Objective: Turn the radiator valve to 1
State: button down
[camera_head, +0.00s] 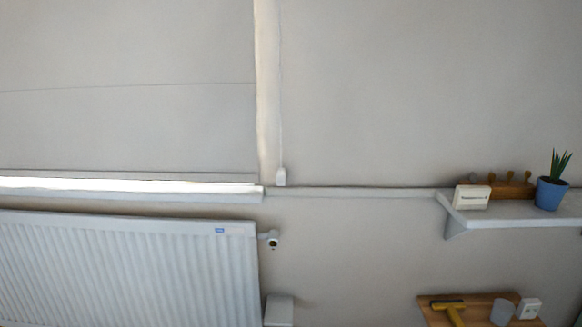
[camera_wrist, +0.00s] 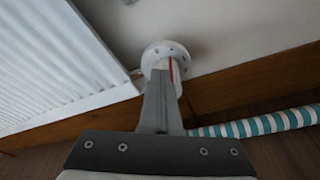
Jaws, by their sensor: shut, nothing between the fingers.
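The radiator valve (camera_wrist: 180,51) shows in the wrist view as a white round dial with small dark marks around its face and a red line on it. It sits just right of the lower end of the white radiator (camera_wrist: 60,60). My gripper (camera_wrist: 160,76) is shut and empty, with its fingertips in front of the dial and covering its lower part. I cannot tell whether they touch it, nor which number is set. In the head view the radiator (camera_head: 130,265) fills the lower left; my gripper and the dial are not seen there.
A small fitting (camera_head: 272,240) sticks out at the radiator's upper right. A white box-like thing (camera_head: 279,311) stands below it. A shelf (camera_head: 515,213) and a wooden surface (camera_head: 432,312) with small items are at right. A striped teal-and-white roll (camera_wrist: 258,122) lies along the skirting board (camera_wrist: 255,82).

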jog(key=shift+d+f, duration=0.15)
jog(key=shift+d, duration=0.1)
jog(key=shift+d+f, duration=0.3)
jog(key=shift+d, duration=0.3)
jog(key=shift+r, duration=0.1)
jog(key=f+p+v, duration=0.1)
jog(key=v, duration=0.5)
jog(key=shift+s, duration=0.15)
jog(key=shift+r, duration=0.1)
dwell(0.4)
